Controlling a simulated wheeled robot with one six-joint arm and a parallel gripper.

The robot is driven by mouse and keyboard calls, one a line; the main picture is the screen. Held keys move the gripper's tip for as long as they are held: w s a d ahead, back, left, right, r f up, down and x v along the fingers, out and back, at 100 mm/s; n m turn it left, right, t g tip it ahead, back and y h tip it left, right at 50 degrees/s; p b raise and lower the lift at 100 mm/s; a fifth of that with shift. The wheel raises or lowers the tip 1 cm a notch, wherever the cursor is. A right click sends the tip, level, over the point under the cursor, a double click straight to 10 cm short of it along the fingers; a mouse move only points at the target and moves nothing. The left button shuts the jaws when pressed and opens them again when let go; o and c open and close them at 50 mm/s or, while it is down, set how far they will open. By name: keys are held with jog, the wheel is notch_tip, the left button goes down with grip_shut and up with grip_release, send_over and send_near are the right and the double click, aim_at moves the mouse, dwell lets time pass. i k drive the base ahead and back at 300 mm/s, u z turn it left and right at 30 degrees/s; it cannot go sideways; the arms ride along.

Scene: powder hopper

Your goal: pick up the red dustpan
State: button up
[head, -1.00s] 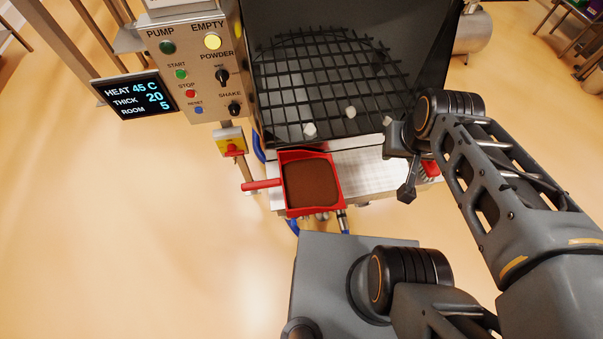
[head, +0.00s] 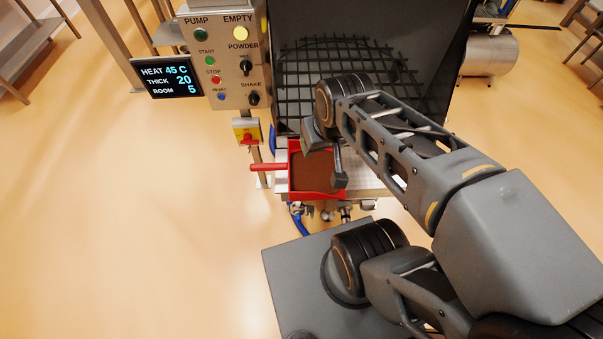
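The red dustpan (head: 316,195) lies on a pale ledge in front of the hopper, its handle (head: 268,168) sticking out to the left. It holds a flat layer of brown powder (head: 312,172). My gripper (head: 330,165) is over the right part of the pan, and one dark finger points down near the pan's right side. My arm hides the pan's back right corner. I cannot tell whether the finger touches the pan, and the gap between the fingers is not clear. The handle is free of the gripper.
The dark hopper with a black grid (head: 310,75) stands behind the pan. A control panel (head: 228,65), a display (head: 167,78) and a yellow box with a red switch (head: 246,132) are to the left. Blue hoses and fittings hang below the ledge. The floor at left is clear.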

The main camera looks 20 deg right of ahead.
aim_at(309, 178)
jog(key=u, duration=0.05)
jog(key=k, duration=0.5)
jog(key=u, duration=2.05)
jog(key=i, duration=1.4)
jog(key=z, duration=2.35)
